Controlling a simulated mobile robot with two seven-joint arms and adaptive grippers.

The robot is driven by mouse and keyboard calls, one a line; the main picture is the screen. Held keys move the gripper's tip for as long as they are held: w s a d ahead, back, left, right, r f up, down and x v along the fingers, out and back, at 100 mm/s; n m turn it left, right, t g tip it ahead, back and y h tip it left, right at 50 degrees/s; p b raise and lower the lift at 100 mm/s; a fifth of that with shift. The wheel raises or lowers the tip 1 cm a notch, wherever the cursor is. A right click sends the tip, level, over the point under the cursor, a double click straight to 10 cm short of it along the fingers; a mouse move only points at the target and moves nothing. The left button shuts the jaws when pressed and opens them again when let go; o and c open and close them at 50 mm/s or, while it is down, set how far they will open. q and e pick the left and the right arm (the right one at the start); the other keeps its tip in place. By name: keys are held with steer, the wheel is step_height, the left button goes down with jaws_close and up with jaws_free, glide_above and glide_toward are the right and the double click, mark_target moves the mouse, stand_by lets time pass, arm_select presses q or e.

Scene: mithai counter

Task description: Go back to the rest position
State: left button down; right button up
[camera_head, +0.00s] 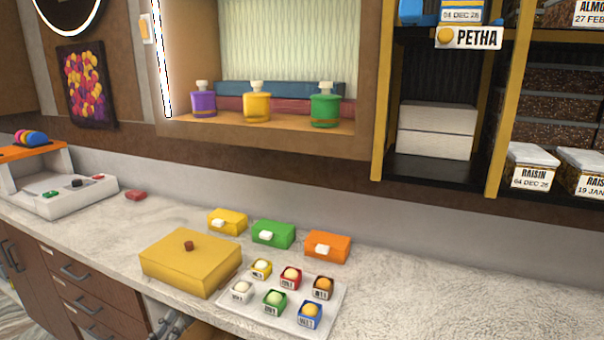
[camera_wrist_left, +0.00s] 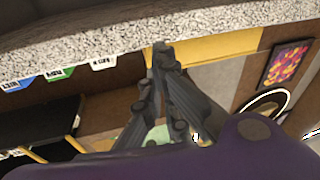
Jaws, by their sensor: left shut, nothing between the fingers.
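My left gripper (camera_head: 170,322) shows only in part at the bottom edge of the head view, low against the front edge of the counter (camera_head: 400,300). In the left wrist view its dark fingers (camera_wrist_left: 161,50) come together at the tips, shut and empty. That view is upside down, with the counter edge (camera_wrist_left: 100,38) across the top. The fingers look apart from the boxes on the counter. My right gripper is in neither view.
A yellow box (camera_head: 190,265) stands near the counter's front edge, beside a white tray (camera_head: 240,312) of several small cups with balls. Yellow (camera_head: 228,222), green (camera_head: 272,235) and orange (camera_head: 327,248) boxes stand behind. The counter's right side is clear.

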arm_select(q)
steer(key=s+d+f+g+y+p, duration=0.1)
steer(key=s+d+f+g, duration=0.2)
steer(key=s, duration=1)
steer(key=s+d+f+g+y+p, duration=0.1)
steer(key=s+d+f+g, duration=0.2)
steer(key=s+f, duration=0.7)
steer(key=s+d+f+g+y+p, duration=0.1)
steer(key=s+f, duration=0.6)
steer(key=s, duration=0.9)
steer(key=d+g+p, duration=0.1)
steer(key=d+g, duration=0.1)
steer(key=g, duration=0.1)
steer(key=shift+s+d+n+g, duration=0.15)
steer(key=shift+d+n+g, duration=0.15)
steer(key=shift+n, duration=0.1)
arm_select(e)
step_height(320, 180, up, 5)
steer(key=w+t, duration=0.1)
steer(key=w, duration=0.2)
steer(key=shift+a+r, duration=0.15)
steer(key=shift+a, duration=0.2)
arm_select(q)
steer(key=shift+f, duration=0.1)
